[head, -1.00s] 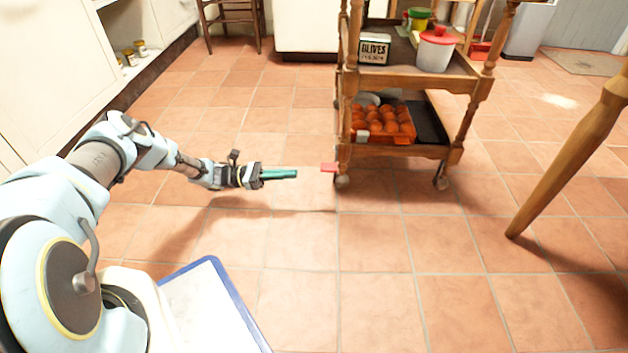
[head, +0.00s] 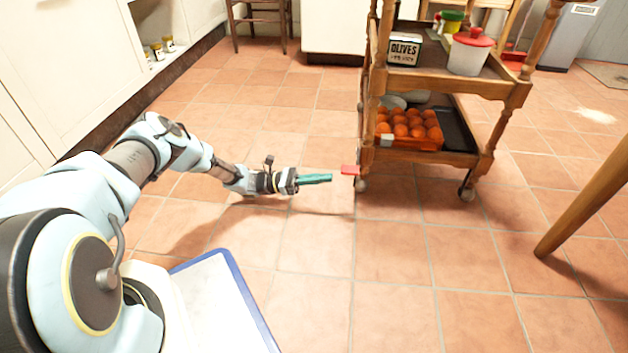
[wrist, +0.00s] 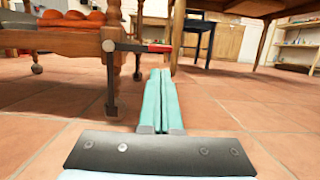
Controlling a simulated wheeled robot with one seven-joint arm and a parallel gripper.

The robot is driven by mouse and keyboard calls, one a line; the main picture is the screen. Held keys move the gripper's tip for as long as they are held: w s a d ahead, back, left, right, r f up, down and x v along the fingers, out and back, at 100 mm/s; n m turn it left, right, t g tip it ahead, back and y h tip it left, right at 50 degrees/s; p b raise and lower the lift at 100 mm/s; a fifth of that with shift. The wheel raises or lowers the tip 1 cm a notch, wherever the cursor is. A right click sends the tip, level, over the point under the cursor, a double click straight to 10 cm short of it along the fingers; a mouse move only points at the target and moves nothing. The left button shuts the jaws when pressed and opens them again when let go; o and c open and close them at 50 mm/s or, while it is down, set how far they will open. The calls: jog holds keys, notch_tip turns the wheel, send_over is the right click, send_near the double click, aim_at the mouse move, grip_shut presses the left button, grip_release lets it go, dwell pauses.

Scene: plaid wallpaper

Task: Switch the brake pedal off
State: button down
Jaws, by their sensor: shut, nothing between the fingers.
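The brake pedal is a small red tab (head: 349,170) low on the near left leg of the wooden trolley. In the wrist view the red pedal (wrist: 159,48) sits at the end of a dark bar running out from the leg. My gripper (head: 331,178) has teal fingers, shut and empty, just left of the pedal and slightly lower in the head view. In the wrist view the fingers (wrist: 161,75) point forward, with their tips just below the red tab. I cannot tell whether they touch it.
The trolley (head: 445,160) stands on castors, with oranges (head: 408,122) on its lower shelf and an olives tin (head: 404,49) and a red-lidded tub (head: 468,52) above. A wooden table leg (head: 590,205) slants at the right. The tiled floor (head: 390,260) in front is clear.

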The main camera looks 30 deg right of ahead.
jog(key=shift+b+x, duration=0.5)
jog(key=shift+x, duration=2.05)
jog(key=shift+a+r, duration=0.1)
jog(key=shift+r, duration=0.05)
jog(key=shift+r+n+p, duration=0.2)
jog(key=shift+n+p, duration=0.15)
jog(key=shift+n, duration=0.05)
jog(key=shift+s+r+n, duration=0.1)
jog(key=shift+r+n, duration=0.1)
jog(key=shift+n, duration=0.1)
notch_tip(320, 180, up, 8)
jog(key=w+d+n+t+h+p, duration=0.1)
jog(key=w+n+t+p, duration=0.1)
jog(key=n+p, duration=0.5)
jog(key=shift+d+n+t+p, duration=0.35)
jog(key=shift+n+t, duration=0.55)
jog(key=shift+n, duration=1.6)
jog(key=shift+w+d, duration=0.1)
jog(key=shift+w, duration=0.1)
